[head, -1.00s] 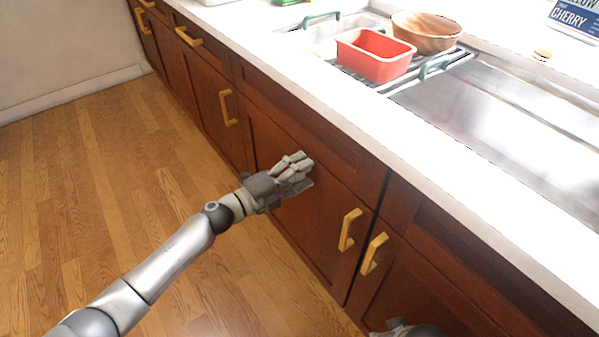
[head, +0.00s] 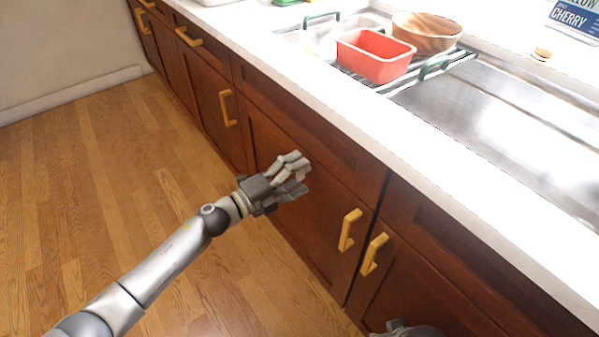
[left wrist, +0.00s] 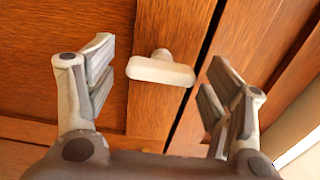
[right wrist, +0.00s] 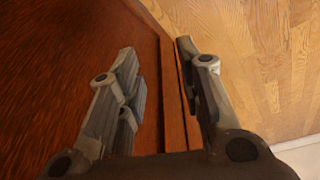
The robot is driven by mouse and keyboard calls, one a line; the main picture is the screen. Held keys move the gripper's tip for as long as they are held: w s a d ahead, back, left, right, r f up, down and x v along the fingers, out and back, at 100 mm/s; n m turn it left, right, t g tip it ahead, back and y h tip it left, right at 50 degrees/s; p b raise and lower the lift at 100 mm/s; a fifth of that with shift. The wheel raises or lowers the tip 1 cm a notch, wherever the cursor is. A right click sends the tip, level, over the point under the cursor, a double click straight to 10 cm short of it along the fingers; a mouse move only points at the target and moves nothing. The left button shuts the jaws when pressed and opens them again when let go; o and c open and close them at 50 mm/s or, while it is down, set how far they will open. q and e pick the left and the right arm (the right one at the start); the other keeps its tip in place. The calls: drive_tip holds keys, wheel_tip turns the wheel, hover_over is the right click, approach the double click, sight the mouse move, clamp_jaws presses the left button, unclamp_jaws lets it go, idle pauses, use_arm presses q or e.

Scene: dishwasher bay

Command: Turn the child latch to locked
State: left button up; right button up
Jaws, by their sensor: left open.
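The child latch (left wrist: 161,68) shows in the left wrist view as a pale knob with a wide crossbar on a short stem, on the wooden cabinet front beside a dark gap. The bar lies across the view, slightly tilted. My left gripper (left wrist: 160,72) is open, with one finger on each side of the latch and visible space on both sides. In the head view my left gripper (head: 301,174) is at the cabinet door and mostly hides the latch. My right gripper (right wrist: 157,50) is open and empty beside dark wood; only a little of that arm shows at the head view's bottom edge.
Cabinet doors carry yellow handles (head: 349,230), with another handle (head: 374,253) right of my left gripper. The white counter (head: 330,108) overhangs above. A red tub (head: 374,60), a wooden bowl (head: 425,34) and a sink (head: 500,110) are up there. The wooden floor (head: 100,190) is clear.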

use_arm(q)
drive_tip(key=v, duration=1.1)
